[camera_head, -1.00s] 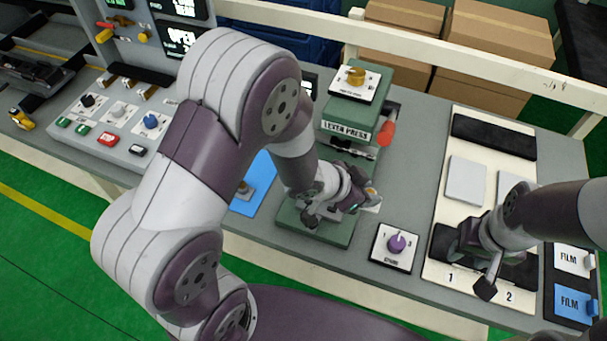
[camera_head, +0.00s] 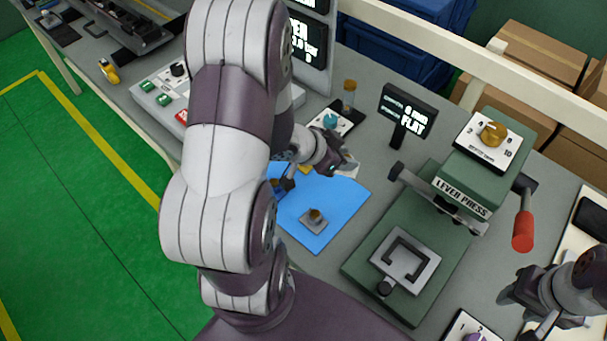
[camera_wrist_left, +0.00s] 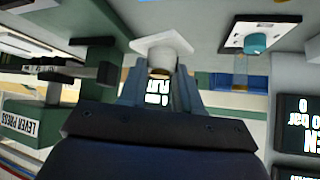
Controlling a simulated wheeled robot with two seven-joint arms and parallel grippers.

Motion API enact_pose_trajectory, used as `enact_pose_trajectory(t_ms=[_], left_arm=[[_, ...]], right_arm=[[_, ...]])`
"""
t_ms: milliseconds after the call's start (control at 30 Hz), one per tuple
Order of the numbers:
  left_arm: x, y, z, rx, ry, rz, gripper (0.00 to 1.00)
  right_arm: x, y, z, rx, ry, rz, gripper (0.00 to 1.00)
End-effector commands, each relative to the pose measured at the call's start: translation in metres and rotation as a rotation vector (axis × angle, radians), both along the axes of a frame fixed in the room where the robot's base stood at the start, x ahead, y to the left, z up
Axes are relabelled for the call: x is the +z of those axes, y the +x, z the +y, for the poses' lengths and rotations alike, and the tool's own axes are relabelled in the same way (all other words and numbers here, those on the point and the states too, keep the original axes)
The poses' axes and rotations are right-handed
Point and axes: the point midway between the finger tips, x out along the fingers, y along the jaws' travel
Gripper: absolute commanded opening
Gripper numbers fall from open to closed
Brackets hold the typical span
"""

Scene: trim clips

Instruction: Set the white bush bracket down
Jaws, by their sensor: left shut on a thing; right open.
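My left gripper (camera_head: 342,165) is shut on the white bush bracket (camera_head: 349,171), near the upper right edge of the blue mat (camera_head: 345,193). In the left wrist view the bracket (camera_wrist_left: 165,47) shows as a white plate with a round boss between the fingertips (camera_wrist_left: 160,82). Whether it touches the surface below I cannot tell. A grey bracket with a brass bush (camera_head: 314,221) sits on the mat; another brass part (camera_head: 275,184) is partly hidden by my left arm. My right gripper (camera_head: 541,322) is open at the lower right.
The green lever press (camera_head: 378,250), with a red-handled lever (camera_head: 523,230), stands right of the mat. A display reading "6 mm FLAT" (camera_head: 408,112) and a teal-knobbed unit (camera_head: 338,119) stand behind. The mat's lower right part is clear.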

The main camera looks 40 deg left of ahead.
Motion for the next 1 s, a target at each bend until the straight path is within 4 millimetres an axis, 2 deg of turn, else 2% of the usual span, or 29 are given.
enact_pose_trajectory(t_ms=[67, 200, 500, 933, 967, 1000], left_arm=[[-0.011, -0.003, -0.004, -0.019, -0.007, 0.007, 0.02], [-0.045, -0.003, -0.006, -0.021, -0.014, 0.009, 0.02], [-0.095, -0.003, -0.005, -0.021, -0.012, 0.007, 0.02], [-0.105, -0.002, -0.005, -0.022, -0.011, 0.005, 0.02], [-0.104, -0.002, -0.005, -0.022, -0.011, 0.005, 0.4], [-0.103, -0.002, -0.005, -0.022, -0.011, 0.005, 0.53]], right_arm=[[-0.004, 0.0, 0.0, 0.0, 0.0, 0.0, 0.43], [-0.015, 0.0, 0.0, 0.0, 0.0, 0.0, 0.43], [-0.025, 0.0, 0.0, 0.0, 0.0, 0.0, 0.43], [-0.028, 0.0, 0.0, 0.0, 0.0, 0.0, 0.43], [-0.027, 0.0, 0.0, 0.0, 0.0, 0.0, 0.43], [-0.027, 0.0, 0.0, 0.0, 0.0, 0.0, 0.43]])
